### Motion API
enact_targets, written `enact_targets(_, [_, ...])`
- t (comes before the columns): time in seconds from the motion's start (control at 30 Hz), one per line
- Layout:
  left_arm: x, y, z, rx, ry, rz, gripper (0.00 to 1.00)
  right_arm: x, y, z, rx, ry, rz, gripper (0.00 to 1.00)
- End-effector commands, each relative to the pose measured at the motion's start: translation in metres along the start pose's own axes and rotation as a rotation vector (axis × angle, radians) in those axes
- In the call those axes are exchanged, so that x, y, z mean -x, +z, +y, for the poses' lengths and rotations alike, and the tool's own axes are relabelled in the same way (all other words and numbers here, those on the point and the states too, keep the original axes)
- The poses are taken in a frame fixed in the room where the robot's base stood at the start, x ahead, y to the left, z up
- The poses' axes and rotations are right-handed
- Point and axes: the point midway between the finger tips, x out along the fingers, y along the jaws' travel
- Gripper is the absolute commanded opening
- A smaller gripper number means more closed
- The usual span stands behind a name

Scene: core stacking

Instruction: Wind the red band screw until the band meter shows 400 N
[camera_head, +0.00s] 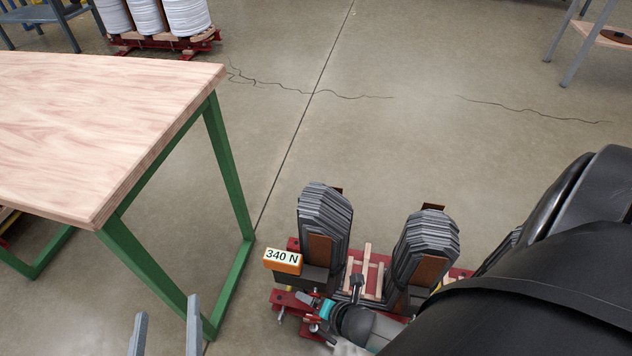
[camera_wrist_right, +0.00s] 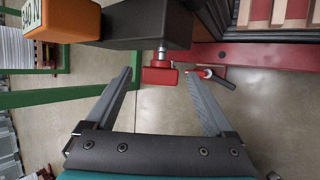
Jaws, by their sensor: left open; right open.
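The orange band meter (camera_head: 282,261) reads 340 N in the head view, at the left end of the red core frame. It also shows at the top left of the right wrist view (camera_wrist_right: 70,20). The red band screw (camera_wrist_right: 160,77) is a small red head on a silver shaft from a dark block (camera_wrist_right: 147,25). My right gripper (camera_wrist_right: 158,78) is open, with its fingertips on either side of the screw head and gaps visible. My left gripper (camera_head: 166,325) is open and empty at the bottom left of the head view, away from the core frame.
Two stacks of grey laminations (camera_head: 325,228) (camera_head: 427,250) stand on the red frame. A wooden table (camera_head: 110,130) with green legs is at left. Floor behind the core is clear.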

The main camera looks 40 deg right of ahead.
Motion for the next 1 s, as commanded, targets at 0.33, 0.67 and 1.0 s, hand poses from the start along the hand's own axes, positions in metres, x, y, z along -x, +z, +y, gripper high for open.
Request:
enact_targets(0.33, [0.0003, -0.0001, 0.0005, 0.001, 0.001, 0.004, 0.88, -0.0005, 0.0, 0.0004, 0.0, 0.001, 0.0, 0.83])
enact_targets(0.67, [0.0003, -0.0001, 0.0004, 0.001, 0.001, 0.004, 0.88, -0.0004, 0.0, 0.0004, 0.0, 0.001, 0.0, 0.46])
enact_targets(1.0, [0.0003, 0.0001, 0.0005, 0.002, 0.001, 0.003, 0.88, -0.0004, 0.0001, 0.0004, 0.0, 0.001, 0.0, 0.08])
